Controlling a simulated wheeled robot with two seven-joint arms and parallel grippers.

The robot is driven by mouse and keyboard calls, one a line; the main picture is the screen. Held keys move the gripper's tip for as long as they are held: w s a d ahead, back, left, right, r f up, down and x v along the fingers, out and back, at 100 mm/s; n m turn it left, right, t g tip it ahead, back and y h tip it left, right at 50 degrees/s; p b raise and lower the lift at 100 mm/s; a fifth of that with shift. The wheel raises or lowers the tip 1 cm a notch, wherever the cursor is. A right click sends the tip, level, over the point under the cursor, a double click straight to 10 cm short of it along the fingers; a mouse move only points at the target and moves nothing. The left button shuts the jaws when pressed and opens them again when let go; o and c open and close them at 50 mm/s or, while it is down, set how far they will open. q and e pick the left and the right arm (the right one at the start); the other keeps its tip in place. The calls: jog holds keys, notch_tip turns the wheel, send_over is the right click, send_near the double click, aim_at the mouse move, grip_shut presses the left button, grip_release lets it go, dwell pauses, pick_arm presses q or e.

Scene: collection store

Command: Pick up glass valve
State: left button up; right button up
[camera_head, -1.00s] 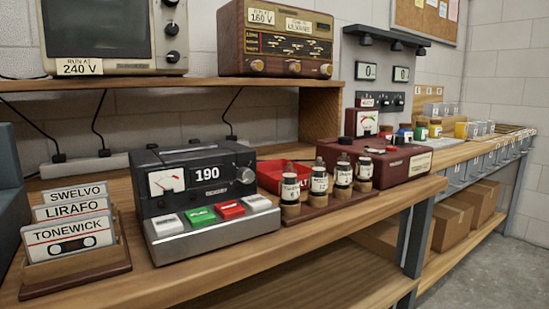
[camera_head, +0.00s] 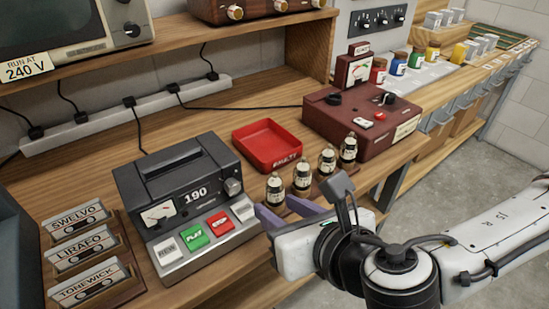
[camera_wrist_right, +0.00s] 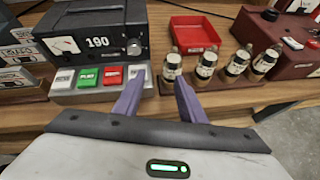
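Several glass valves with pale labels stand upright in a row on a wooden stand (camera_head: 320,188): the leftmost valve (camera_head: 275,190), a second (camera_head: 303,176), a third (camera_head: 327,161) and a rightmost one (camera_head: 348,150). They also show in the right wrist view, the leftmost valve (camera_wrist_right: 172,66) just beyond my fingers. Their label text is too small to read. My right gripper (camera_head: 285,212) is open and empty in front of the row's left end. In the wrist view its purple fingers (camera_wrist_right: 159,82) are apart, the right one near the leftmost valve. My left gripper is out of view.
A grey tester (camera_head: 180,185) reading 190, with coloured keys, stands left of the valves. An empty red tray (camera_head: 268,146) lies behind them. A dark red meter box (camera_head: 355,120) is at right. Cassettes (camera_head: 85,245) stand at far left. The bench front is open floor.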

aim_at(279, 186)
jog(key=shift+w+d+r+n+t+h, duration=0.2)
jog(key=shift+w+d+r, duration=0.2)
jog(key=shift+w, duration=0.2)
jog(key=shift+w+d+r+n+t+h, duration=0.1)
jog(key=shift+w+d+r+n, duration=0.1)
jog(key=shift+w+d+r, duration=0.3)
jog(key=x, duration=0.4)
jog(key=shift+a+f, duration=0.15)
jog(key=shift+a, duration=0.05)
jog(key=shift+f+x, duration=0.25)
jog(key=shift+x, duration=2.75)
jog(key=shift+s, duration=0.15)
jog(key=c, duration=0.8)
